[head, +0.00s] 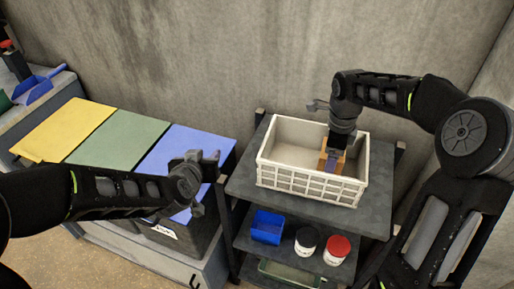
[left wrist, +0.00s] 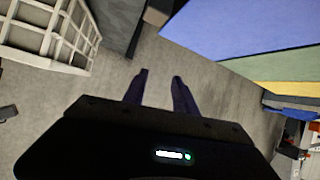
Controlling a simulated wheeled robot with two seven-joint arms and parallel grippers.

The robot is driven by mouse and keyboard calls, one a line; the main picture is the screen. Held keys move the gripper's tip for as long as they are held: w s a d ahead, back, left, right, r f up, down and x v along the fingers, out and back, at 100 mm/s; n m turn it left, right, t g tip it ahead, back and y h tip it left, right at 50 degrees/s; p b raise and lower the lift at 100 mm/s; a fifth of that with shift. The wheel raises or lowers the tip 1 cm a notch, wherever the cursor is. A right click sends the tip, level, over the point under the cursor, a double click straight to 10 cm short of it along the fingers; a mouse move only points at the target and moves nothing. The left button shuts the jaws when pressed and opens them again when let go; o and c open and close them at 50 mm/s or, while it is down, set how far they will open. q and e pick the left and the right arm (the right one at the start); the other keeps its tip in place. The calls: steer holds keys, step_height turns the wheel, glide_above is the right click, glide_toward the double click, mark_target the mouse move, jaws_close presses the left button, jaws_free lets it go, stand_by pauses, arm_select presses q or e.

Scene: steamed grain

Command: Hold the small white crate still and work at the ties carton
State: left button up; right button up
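The small white crate (head: 312,192) stands on the dark top of a shelf unit, upright. An orange-brown carton (head: 339,163), which I take for the ties carton, is inside it near the right end. My right gripper (head: 333,158) reaches down into the crate at the carton. Its fingers are mostly hidden, and I cannot tell whether they grip. My left gripper (head: 206,178) is left of the crate, apart from it, near the blue panel. In the left wrist view its two fingers (left wrist: 161,90) are apart with nothing between them. The crate's lattice wall (left wrist: 62,35) shows there at upper left.
Yellow (head: 64,127), green (head: 122,140) and blue (head: 170,150) panels lie on the left unit. The shelf (head: 240,187) holds a blue bin (head: 267,228), a black-lidded jar (head: 306,241) and a red-lidded jar (head: 337,250) below. A concrete wall stands close behind.

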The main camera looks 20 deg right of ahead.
mark_target(268, 134)
arm_select(q)
steer(key=s+d+r+m+h, duration=0.1)
steer(key=s+d+r, duration=0.2)
steer(key=d, duration=0.3)
steer(key=s+d+r+m+h, duration=0.1)
steer(key=s+d+r, duration=0.2)
steer(key=s+d, duration=0.1)
steer(key=shift+d+m+h, duration=0.3)
steer(key=shift+d+m, duration=0.1)
steer(key=shift+d, duration=0.5)
steer(key=x, duration=1.2)
steer(key=shift+c, duration=0.3)
jaws_close()
steer(key=shift+o, duration=0.3)
jaws_free()
